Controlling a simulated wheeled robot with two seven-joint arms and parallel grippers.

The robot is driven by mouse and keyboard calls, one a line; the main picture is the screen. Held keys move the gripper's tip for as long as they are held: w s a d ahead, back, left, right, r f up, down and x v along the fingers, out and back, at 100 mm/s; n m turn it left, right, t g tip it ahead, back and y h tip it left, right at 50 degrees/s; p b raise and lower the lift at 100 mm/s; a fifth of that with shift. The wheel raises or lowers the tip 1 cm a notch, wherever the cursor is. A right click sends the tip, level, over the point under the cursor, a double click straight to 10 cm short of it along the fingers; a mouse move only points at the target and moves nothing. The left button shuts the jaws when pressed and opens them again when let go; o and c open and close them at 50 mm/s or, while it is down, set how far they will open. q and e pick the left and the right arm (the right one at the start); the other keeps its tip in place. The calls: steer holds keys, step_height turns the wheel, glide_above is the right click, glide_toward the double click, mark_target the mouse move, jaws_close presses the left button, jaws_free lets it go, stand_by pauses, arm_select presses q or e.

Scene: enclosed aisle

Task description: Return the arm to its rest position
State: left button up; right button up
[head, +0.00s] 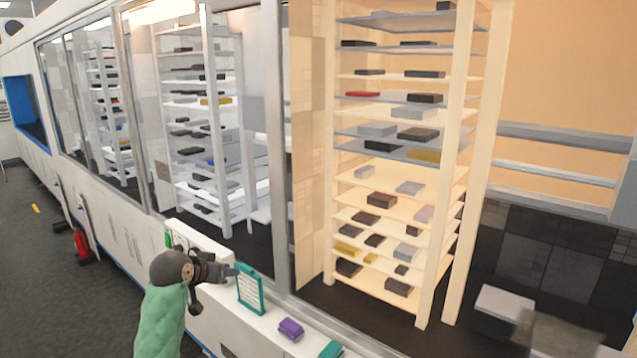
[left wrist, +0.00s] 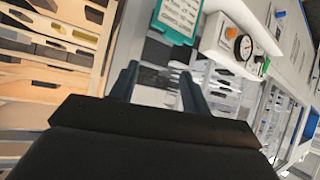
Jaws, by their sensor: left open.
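My left arm comes up from the bottom left of the head view. Its left gripper (head: 232,272) is above the white ledge, close beside a teal-framed sign (head: 250,291). In the left wrist view the two dark fingers of the left gripper (left wrist: 158,82) stand apart with nothing held between them. The teal-framed sign (left wrist: 180,16) shows just beyond the fingertips there; I cannot tell whether a finger touches it. My right gripper is in neither view.
A purple block (head: 291,328) and a teal block (head: 331,350) lie on the ledge (head: 262,322). A round gauge (left wrist: 243,46) on a white panel is near the gripper. Glass with metal posts and tall shelves (head: 395,175) stand behind. Open floor (head: 45,260) lies left.

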arm_select(q)
steer(key=s+d+f+g+y, duration=0.2)
steer(key=s+d+f+g, duration=0.1)
steer(key=s+f, duration=1.75)
steer(key=s+f+g+y, duration=0.15)
steer(key=s+f, duration=0.25)
steer(key=s, duration=0.9)
steer(key=s+f+g, duration=0.3)
steer(key=s+f, duration=0.1)
steer(key=s, duration=1)
steer(key=s+d+f+x, duration=0.1)
steer(key=s+x, duration=0.2)
steer(key=x, duration=1)
steer(key=s+d+x, duration=0.1)
steer(key=s+x, duration=0.1)
steer(key=x, duration=1.2)
steer(key=s+f, duration=0.4)
steer(key=f, duration=0.6)
steer(key=s+f+g, duration=0.1)
steer(key=s+f, duration=0.3)
steer(key=f, duration=0.6)
steer(key=shift+d+n, duration=0.3)
steer(key=shift+d, duration=0.05)
